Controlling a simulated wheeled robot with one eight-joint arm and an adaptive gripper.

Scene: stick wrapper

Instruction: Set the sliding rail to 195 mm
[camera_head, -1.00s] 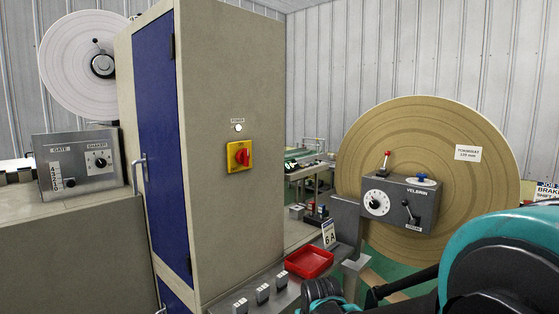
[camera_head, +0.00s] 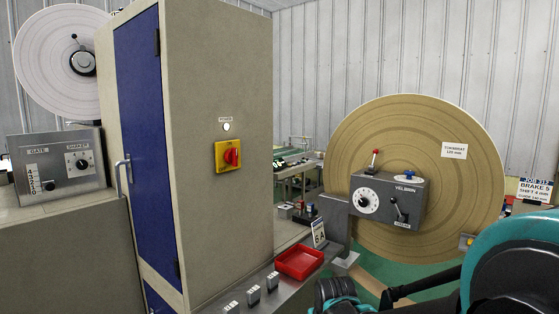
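I cannot make out a sliding rail or a millimetre scale for it in the head view. A job card (camera_head: 535,190) stands at the far right. It reads JOB 312 and BRAKE 5, with smaller lines below that are hard to read. Teal and black parts of my own arm fill the lower right corner and the bottom edge. My gripper's fingers cannot be made out in this view.
A tall cabinet (camera_head: 225,75) with a red rotary switch (camera_head: 232,155) stands left of centre. A grey control box (camera_head: 388,199) sits before a large tan roll (camera_head: 430,130). A red tray (camera_head: 299,262) and small switches (camera_head: 253,295) lie on a ledge. A gate panel (camera_head: 60,165) is left.

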